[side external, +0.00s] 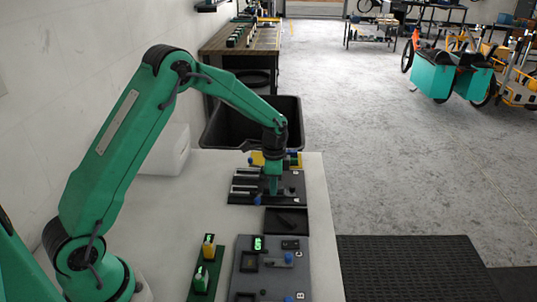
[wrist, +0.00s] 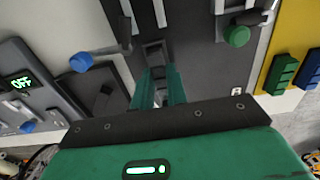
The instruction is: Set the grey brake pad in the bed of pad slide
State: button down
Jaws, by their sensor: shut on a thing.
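My gripper (wrist: 160,84) points down over a dark board (side external: 238,198) with pale rails, and is shut. A small dark grey piece shows between its fingers in the wrist view; it looks like the grey brake pad (wrist: 161,94), mostly hidden by the fingers. Just beyond the fingertips is a dark, slot-like fitting (wrist: 153,48) on the board, which may be the bed of the pad slide. I cannot tell whether the pad touches it. In the side view, my gripper (side external: 272,190) stands low over the board's right part, and the pad is not distinguishable.
A blue knob (wrist: 80,62) and a green knob (wrist: 237,36) flank the fitting. A dark tray (side external: 286,221) with a black piece lies nearer, before a grey panel (side external: 248,285) reading OFF. A green strip (side external: 197,293) holds upright blocks. A black bin (side external: 285,108) stands behind.

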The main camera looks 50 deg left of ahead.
jog(key=c, duration=1.3)
grip_release()
jog(key=shift+r, duration=0.1)
notch_tip(320, 180, up, 6)
jog(key=shift+r, duration=0.75)
